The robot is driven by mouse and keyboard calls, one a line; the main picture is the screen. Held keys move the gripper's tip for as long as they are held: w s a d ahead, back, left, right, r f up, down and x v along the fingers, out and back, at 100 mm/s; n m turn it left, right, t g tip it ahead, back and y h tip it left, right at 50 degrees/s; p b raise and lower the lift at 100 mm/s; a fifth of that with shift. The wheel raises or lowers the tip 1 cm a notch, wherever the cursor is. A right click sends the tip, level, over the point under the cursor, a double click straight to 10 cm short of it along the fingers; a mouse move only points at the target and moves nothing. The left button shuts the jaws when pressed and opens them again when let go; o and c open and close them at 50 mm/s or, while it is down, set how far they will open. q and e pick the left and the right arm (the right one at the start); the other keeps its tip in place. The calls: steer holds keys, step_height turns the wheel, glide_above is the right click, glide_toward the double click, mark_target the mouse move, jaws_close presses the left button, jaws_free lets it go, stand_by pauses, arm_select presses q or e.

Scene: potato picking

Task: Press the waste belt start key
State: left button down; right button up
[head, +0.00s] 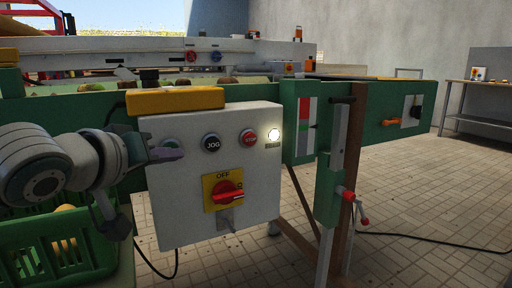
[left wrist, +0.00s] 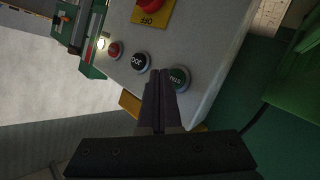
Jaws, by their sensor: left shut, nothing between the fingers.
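A white control box (head: 170,215) hangs on the green machine frame. Its top row holds a green start key (head: 169,143), a black JOG key (head: 211,142), a red STOP key (head: 249,137) and a lit white lamp (head: 274,134). My left gripper (head: 178,154) is shut and empty, its tips in front of the box just below the green key and partly covering it. In the left wrist view the shut fingertips (left wrist: 160,72) lie between the JOG key (left wrist: 140,62) and the green START key (left wrist: 180,78), nearer START. I cannot tell whether they touch. My right gripper is not in view.
A red OFF rotary switch (head: 228,191) on a yellow plate is below the keys. A yellow block (head: 176,100) sits above the box. A green crate (head: 40,235) stands at lower left. A post with a red-handled clamp (head: 345,193) is to the right; the floor beyond is mostly free.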

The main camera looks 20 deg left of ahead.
arm_select(q)
steer(key=shift+w+a, duration=0.3)
